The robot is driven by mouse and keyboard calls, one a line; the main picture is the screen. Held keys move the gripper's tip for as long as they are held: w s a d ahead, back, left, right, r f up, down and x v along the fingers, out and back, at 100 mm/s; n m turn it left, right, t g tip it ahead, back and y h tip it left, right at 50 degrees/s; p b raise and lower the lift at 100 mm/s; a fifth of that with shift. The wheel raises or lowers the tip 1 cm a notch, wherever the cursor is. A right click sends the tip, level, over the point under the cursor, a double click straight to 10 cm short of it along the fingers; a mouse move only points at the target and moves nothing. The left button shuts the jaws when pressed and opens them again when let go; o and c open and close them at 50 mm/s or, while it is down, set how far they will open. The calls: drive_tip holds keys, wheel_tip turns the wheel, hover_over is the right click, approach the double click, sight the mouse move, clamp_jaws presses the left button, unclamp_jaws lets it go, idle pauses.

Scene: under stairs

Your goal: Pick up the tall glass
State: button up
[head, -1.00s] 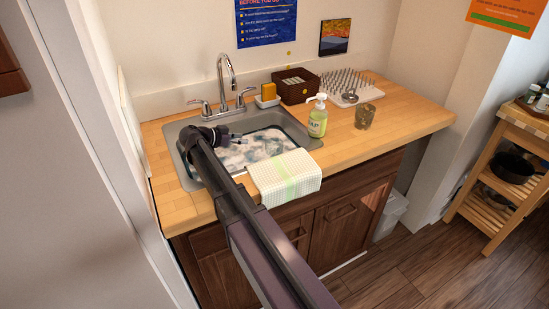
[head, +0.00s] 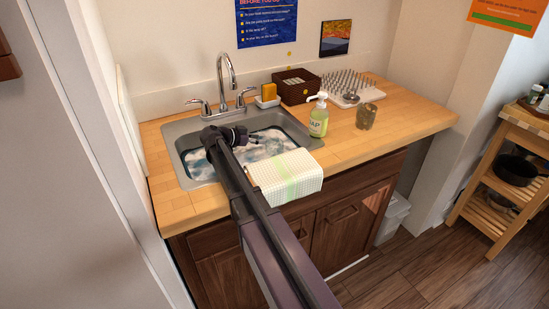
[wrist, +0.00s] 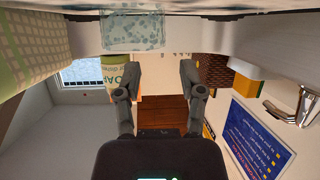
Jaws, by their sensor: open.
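In the wrist view, which is upside down, a clear, glass-like thing with a pale teal mottled look (wrist: 133,30) stands against the sink wall near the suds. I take it for the tall glass; in the head view my arm may hide it. My gripper (wrist: 156,80) is open and empty, its fingers apart and not touching it. In the head view my gripper (head: 226,138) is over the sink (head: 188,168), its fingertips hard to make out. A brownish see-through tumbler (head: 366,116) stands on the counter at right.
A soap bottle (head: 318,120) stands right of the sink, and a towel (head: 285,178) hangs over its front edge. The faucet (head: 229,75), sponge (head: 268,92), brown basket (head: 297,88) and spiked rack (head: 350,90) stand behind. The counter's right end (head: 415,115) is clear.

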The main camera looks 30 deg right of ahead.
sight(268, 140)
drive_tip(key=b+x, duration=0.2)
drive_tip(key=x, duration=0.3)
drive_tip(key=shift+w+f, duration=0.1)
drive_tip(key=shift+w, duration=0.05)
idle(0.5)
clamp_jaws()
